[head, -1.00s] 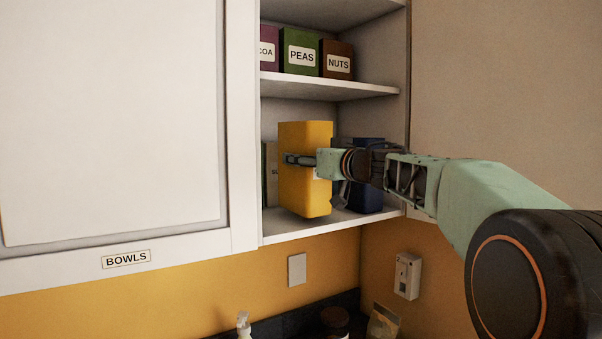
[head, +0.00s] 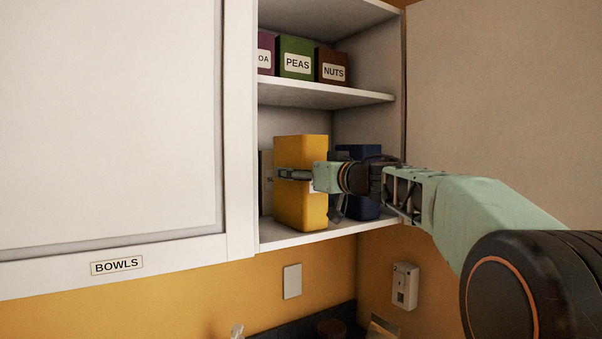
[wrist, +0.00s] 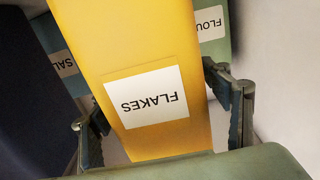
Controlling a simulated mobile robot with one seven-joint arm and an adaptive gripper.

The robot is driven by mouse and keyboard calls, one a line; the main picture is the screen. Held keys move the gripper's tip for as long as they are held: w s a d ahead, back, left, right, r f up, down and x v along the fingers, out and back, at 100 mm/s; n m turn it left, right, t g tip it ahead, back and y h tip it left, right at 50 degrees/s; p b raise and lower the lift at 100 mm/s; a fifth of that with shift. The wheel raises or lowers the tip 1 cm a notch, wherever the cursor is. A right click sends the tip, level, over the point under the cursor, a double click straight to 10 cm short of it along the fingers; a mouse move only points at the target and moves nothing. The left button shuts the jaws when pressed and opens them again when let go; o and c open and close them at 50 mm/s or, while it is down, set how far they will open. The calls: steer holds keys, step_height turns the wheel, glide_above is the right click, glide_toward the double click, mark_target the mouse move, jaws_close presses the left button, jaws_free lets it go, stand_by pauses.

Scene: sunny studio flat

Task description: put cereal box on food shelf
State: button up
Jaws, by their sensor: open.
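The yellow cereal box (head: 301,170) stands upright on the lower shelf (head: 300,238) of the open cabinet, near its front edge. The wrist view shows its FLAKES label (wrist: 146,97) upside down. My gripper (head: 300,178) is open, with one finger on each side of the box; it also shows in the wrist view (wrist: 165,115). A gap shows between the right finger and the box in the wrist view. The box's underside contact is at the shelf front.
A dark blue box (head: 358,170) stands right of the cereal box, and a pale green FLOUR box (wrist: 212,30) is behind it. A SALT box (wrist: 62,62) is beside it. The upper shelf (head: 330,93) holds PEAS (head: 296,57) and NUTS (head: 332,66) boxes. A closed BOWLS door (head: 110,120) is at left.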

steer(key=b+v, duration=0.1)
steer(key=v, duration=1.1)
steer(key=shift+r+b, duration=0.15)
steer(key=shift+b, duration=0.15)
